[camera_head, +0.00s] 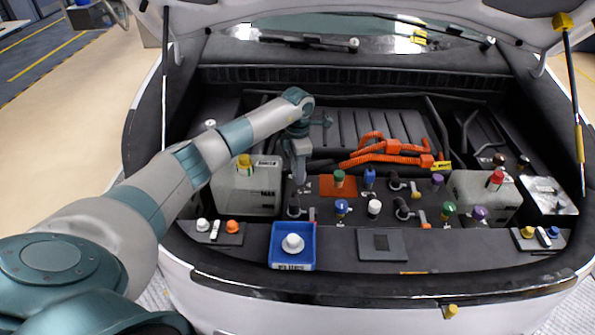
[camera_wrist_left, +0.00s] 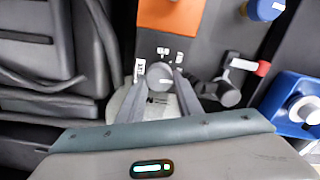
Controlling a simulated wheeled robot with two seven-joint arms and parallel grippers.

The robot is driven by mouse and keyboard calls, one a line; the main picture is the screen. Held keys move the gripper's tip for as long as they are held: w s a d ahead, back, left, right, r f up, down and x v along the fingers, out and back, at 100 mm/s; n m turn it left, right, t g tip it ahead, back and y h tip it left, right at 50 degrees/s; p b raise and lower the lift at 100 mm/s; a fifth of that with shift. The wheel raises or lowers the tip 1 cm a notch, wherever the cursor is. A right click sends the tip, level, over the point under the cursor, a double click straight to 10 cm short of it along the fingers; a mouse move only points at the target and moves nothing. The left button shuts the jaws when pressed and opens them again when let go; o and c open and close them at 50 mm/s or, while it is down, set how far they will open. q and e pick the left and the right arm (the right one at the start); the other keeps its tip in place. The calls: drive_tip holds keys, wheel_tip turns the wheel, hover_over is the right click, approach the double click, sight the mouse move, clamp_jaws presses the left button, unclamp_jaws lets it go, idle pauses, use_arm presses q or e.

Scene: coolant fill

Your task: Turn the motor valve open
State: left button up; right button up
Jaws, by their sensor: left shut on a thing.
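The motor valve shows as a round grey knob (camera_wrist_left: 158,74) with a white pointer mark in the left wrist view. Small white labels stand around it, too small to read. My left gripper (camera_wrist_left: 160,82) has one finger on each side of the knob and is shut on it. In the head view my left gripper (camera_head: 300,180) reaches down into the engine bay, beside the orange plate (camera_head: 338,187), and hides the knob. My right gripper is not in view.
A white tank (camera_head: 235,190) stands close left of the gripper. A black elbow fitting with a red handle (camera_wrist_left: 262,68) and a blue knob (camera_wrist_left: 264,8) are near. A blue tray (camera_head: 274,243) holding a white cap sits in front. Orange cables (camera_head: 375,150) lie behind.

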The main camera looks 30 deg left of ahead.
use_arm(q)
drive_tip(key=n+b, duration=0.1)
drive_tip(key=n, duration=0.2)
drive_tip(key=n+b, duration=0.1)
drive_tip(key=n, duration=0.4)
drive_tip(key=shift+d, duration=0.1)
drive_tip(key=n, duration=0.5)
drive_tip(key=shift+d+b, duration=0.1)
drive_tip(key=shift+b, duration=0.2)
drive_tip(key=shift+d+n, duration=0.1)
drive_tip(key=shift+n, duration=2)
drive_tip(key=shift+w, duration=0.1)
drive_tip(key=o, duration=1)
drive_tip(key=shift+o, duration=0.2)
drive_tip(key=shift+r, duration=0.2)
